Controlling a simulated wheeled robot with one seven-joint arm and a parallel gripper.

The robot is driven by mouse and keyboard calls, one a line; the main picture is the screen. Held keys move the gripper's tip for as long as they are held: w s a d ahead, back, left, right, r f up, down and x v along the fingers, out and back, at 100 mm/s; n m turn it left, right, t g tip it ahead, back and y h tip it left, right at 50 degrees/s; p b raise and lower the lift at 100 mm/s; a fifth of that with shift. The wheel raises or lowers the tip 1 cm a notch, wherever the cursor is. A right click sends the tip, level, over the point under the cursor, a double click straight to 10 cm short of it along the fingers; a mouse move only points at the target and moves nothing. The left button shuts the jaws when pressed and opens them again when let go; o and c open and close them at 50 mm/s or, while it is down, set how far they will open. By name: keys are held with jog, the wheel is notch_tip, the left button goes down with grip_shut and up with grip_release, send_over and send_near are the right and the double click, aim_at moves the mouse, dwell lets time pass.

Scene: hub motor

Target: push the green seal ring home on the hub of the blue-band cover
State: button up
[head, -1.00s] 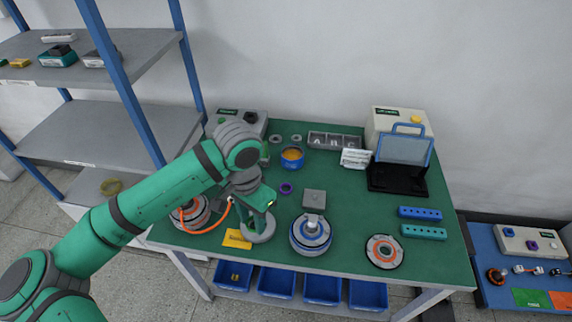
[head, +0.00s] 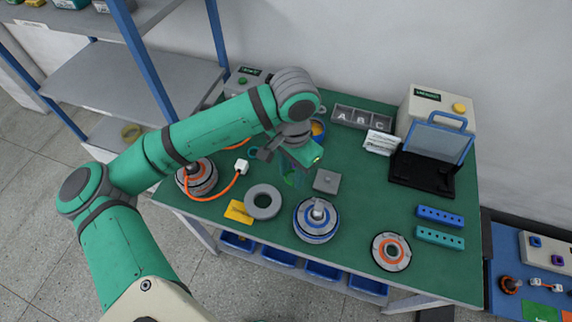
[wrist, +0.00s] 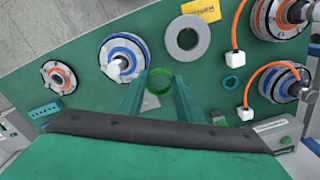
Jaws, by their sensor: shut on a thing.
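The green seal ring (wrist: 160,80) is between my fingertips in the wrist view; it also shows, small, in the head view (head: 292,179). My gripper (wrist: 160,88) is shut on it and points down over the middle of the table. The blue-band cover (head: 317,220) sits near the table's front, with a bright metal hub upright at its centre. It also shows in the wrist view (wrist: 125,57), to the left of the ring. The ring is apart from the hub. How high the ring is above the table I cannot tell.
A thick grey ring (head: 262,201) and a yellow card (head: 238,211) lie left of the cover. A grey square block (head: 327,181) stands just behind it, an orange-band cover (head: 391,252) to its right. A teal ring (wrist: 232,85) lies near cabled white connectors (wrist: 238,60).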

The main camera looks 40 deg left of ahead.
send_over(317, 208)
jog(key=shift+w, duration=0.1)
jog(key=shift+d+f, duration=0.15)
jog(key=shift+d, duration=0.05)
jog(key=shift+f, duration=0.75)
jog(key=shift+a+f, duration=0.1)
jog(key=shift+f, duration=0.5)
jog(key=shift+f, duration=0.15)
jog(key=shift+f, duration=1.05)
